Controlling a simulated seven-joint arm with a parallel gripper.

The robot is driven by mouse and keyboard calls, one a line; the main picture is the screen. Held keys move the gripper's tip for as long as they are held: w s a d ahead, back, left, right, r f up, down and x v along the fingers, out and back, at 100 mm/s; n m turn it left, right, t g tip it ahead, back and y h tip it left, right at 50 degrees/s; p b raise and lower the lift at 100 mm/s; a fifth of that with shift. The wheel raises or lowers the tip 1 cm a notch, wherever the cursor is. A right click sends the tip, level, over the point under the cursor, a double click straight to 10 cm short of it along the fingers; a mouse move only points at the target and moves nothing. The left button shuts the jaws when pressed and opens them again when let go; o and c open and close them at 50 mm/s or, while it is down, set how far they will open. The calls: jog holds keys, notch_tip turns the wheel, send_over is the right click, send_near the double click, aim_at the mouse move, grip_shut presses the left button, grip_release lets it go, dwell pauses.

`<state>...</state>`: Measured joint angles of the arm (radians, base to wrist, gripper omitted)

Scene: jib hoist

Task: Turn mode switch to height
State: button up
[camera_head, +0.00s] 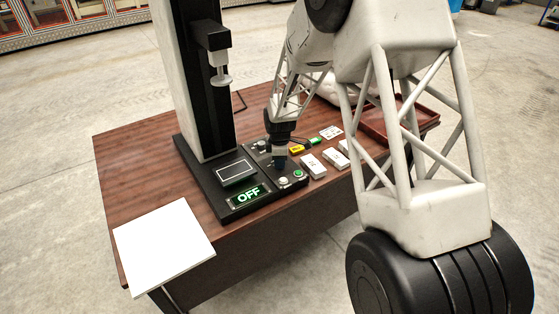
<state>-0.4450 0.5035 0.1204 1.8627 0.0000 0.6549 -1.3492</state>
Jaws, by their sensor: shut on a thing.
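A control panel (291,179) sits on the black base of the hoist, beside its upright column (195,85). A pale button (283,181) and a green-lit button (298,174) are in front of the gripper on the panel.
A red tray (385,125) stands behind my arm. A white board (163,247) is at the front left corner. The table's left side is clear.

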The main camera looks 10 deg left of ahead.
jog(key=m, duration=0.5)
jog(key=shift+s+m, duration=0.1)
jog(key=shift+m, duration=0.2)
jog(key=m, duration=0.5)
jog(key=shift+m, duration=0.4)
jog(key=o, duration=0.9)
jog(key=shift+r, duration=0.1)
